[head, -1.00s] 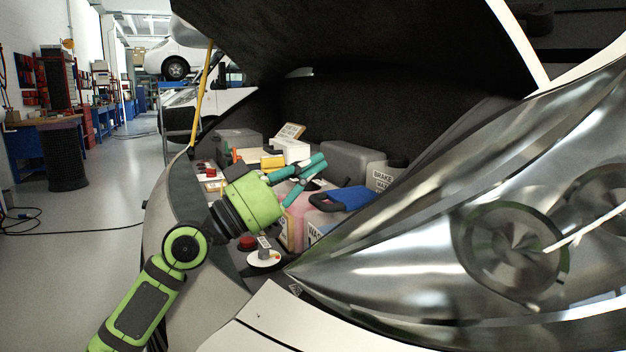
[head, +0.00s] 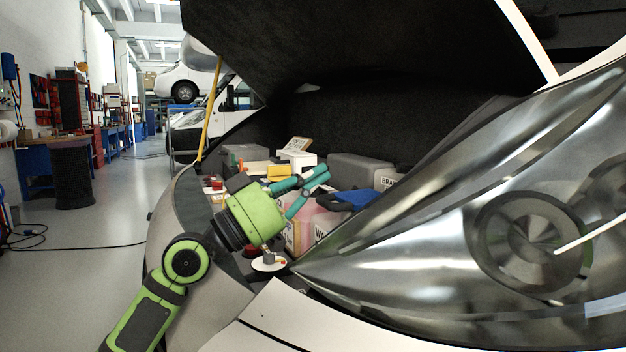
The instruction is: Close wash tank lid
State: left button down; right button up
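The wash tank (head: 302,236) is a translucent container with pink liquid and a partly hidden label, in the engine bay left of the headlight. A blue lid (head: 352,197) with a dark rim shows above it and to its right. The lid looks tilted up, though its hinge is not clear. My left gripper (head: 309,189), with a green body and teal fingers, is over the tank, left of the lid. Its fingers are spread and nothing shows between them. I cannot tell whether a finger touches the lid. My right gripper is not in view.
The big headlight (head: 520,235) and white body panel fill the right and front. The dark raised hood (head: 370,45) hangs above, held by a yellow prop rod (head: 210,110). A grey box (head: 360,170) stands behind the tank. A white round cap (head: 269,264) sits in front. Floor at left is open.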

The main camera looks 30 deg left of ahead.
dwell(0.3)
pick_arm(q)
notch_tip(320, 180, up, 10)
dwell(0.6)
